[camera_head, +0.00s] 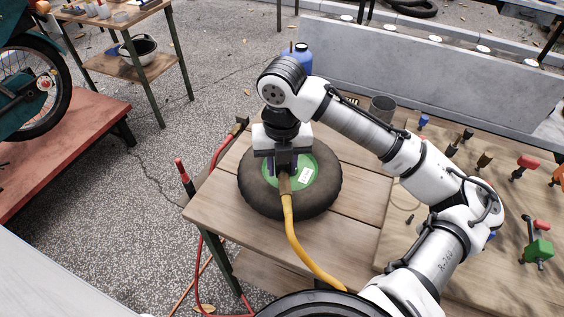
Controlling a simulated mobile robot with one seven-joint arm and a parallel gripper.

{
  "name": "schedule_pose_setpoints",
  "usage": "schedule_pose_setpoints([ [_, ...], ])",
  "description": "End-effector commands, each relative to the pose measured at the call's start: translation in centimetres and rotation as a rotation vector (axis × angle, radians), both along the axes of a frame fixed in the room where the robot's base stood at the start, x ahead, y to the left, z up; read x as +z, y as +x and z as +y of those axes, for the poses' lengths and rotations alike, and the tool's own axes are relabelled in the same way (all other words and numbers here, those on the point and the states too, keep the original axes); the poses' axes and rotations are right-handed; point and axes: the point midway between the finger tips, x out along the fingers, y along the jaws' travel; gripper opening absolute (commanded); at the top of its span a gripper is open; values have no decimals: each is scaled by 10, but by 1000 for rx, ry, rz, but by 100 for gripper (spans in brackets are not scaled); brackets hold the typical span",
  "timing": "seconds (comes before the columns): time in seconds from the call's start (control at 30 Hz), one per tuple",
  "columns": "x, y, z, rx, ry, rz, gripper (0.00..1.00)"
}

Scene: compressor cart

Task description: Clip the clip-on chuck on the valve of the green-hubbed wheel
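The green-hubbed wheel (253,199) lies flat on the wooden table, a dark tyre around a green hub (303,168) with a small white label. My gripper (284,174) points down over the hub. The clip-on chuck (285,185), a brownish metal piece on the end of a yellow hose (299,237), is at the fingertips, and my gripper appears shut on it. The hose runs from the chuck down over the near side of the tyre to the table's front. The valve is hidden behind the gripper and chuck, so I cannot tell whether the chuck touches it.
The wooden table (213,213) has free boards left of the wheel. A blue bottle (299,57) and a grey can (382,107) stand behind. A red hose (199,279) hangs at the left.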

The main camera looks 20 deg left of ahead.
Motion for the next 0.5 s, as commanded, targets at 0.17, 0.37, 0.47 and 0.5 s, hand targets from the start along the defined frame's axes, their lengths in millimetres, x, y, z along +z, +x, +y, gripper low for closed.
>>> schedule_pose_setpoints([
  [0.17, 1, 0, 0, 0, 0, 0, 53],
  [0.37, 1, 0, 0, 0, 0, 0, 53],
  [0.47, 3, 0, 0, 0, 0, 0, 53],
  [0.5, 5, 0, 0, 1, -1, 0, 53],
])
